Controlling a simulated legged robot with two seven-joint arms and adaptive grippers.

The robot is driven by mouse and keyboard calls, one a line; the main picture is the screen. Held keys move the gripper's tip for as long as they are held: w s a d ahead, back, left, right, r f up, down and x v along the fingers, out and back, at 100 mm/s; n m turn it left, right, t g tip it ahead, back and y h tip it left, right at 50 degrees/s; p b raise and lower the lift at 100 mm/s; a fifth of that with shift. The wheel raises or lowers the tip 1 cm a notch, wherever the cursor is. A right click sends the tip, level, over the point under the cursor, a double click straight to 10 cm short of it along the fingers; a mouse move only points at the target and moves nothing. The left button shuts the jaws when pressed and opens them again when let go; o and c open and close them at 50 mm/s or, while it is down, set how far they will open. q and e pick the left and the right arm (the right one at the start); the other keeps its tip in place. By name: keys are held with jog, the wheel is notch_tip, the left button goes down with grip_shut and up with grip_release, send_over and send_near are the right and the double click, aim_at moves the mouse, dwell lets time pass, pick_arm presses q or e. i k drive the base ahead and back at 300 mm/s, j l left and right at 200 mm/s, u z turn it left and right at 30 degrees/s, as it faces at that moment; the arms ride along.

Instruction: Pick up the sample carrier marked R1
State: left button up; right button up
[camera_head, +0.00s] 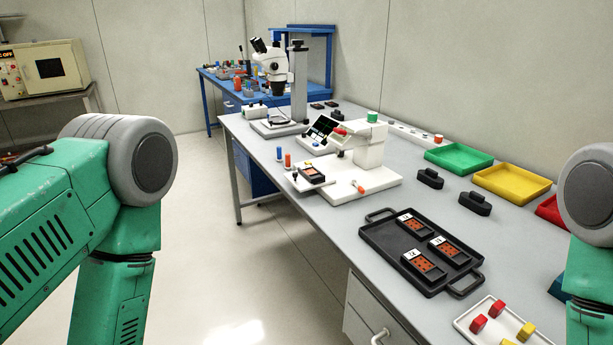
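A black tray (378,241) with two handles lies on the grey workbench. It holds three dark sample carriers with orange-red inserts and white labels: a far one (415,226), a right one (452,251) and a near one (428,268). The label marks are too small for me to read surely, so I cannot tell which is R1. A similar carrier (312,174) sits on the white bonding machine. Only upper parts of my green and grey arms show, at the left and right edges. Neither gripper is in view.
The bonding machine (372,178) stands behind the tray, with a microscope (277,75) farther back. Green (458,158) and yellow (512,182) bins line the wall, with black holders (474,203) in front. A white tray (497,337) with coloured pieces lies nearest.

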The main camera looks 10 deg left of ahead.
aim_at(312, 174)
jog(key=u, duration=0.25)
jog(key=z, duration=0.5)
jog(key=i+j+z, duration=0.15)
jog(key=j+z, duration=0.55)
jog(key=z, duration=0.15)
jog(key=j+z, duration=0.9)
